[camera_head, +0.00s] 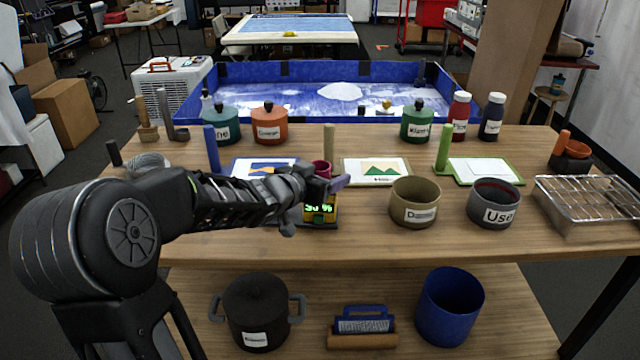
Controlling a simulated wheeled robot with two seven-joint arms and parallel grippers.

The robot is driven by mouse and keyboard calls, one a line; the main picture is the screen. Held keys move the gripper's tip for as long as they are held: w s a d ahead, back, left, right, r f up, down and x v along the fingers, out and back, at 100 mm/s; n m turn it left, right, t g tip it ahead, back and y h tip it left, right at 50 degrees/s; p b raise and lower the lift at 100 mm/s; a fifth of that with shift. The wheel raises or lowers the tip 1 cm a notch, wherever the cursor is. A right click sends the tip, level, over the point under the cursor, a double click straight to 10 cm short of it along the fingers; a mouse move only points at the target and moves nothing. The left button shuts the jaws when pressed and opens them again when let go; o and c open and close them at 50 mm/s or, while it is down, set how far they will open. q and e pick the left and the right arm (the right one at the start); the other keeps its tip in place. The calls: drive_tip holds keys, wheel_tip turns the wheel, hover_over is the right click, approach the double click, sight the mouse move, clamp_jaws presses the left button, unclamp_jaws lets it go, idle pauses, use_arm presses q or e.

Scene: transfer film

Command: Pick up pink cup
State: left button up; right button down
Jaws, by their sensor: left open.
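The pink cup (322,168) stands near the middle of the wooden table, just behind a small yellow device (322,205) with a lit green readout. Only part of the cup shows; my left gripper hides the rest. My left arm comes in from the left, and my left gripper (325,186) is at the cup, with a purple-grey finger to its right. The gripper is open. I cannot tell whether its fingers touch the cup. My right gripper is not in view.
A beige pot (414,203) and a grey pot (493,204) stand right of the gripper. A framed picture (376,172) lies behind it. A wire rack (590,200) is at the right edge. Lidded jars line the table's back. Bare wood lies in front.

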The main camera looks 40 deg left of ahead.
use_arm(q)
drive_tip(key=shift+w, duration=0.1)
drive_tip(key=shift+c, duration=0.5)
clamp_jaws()
idle(0.6)
wheel_tip(320, 180, up, 10)
drive_tip(key=p, duration=0.5)
drive_tip(key=shift+r, duration=0.1)
idle(0.4)
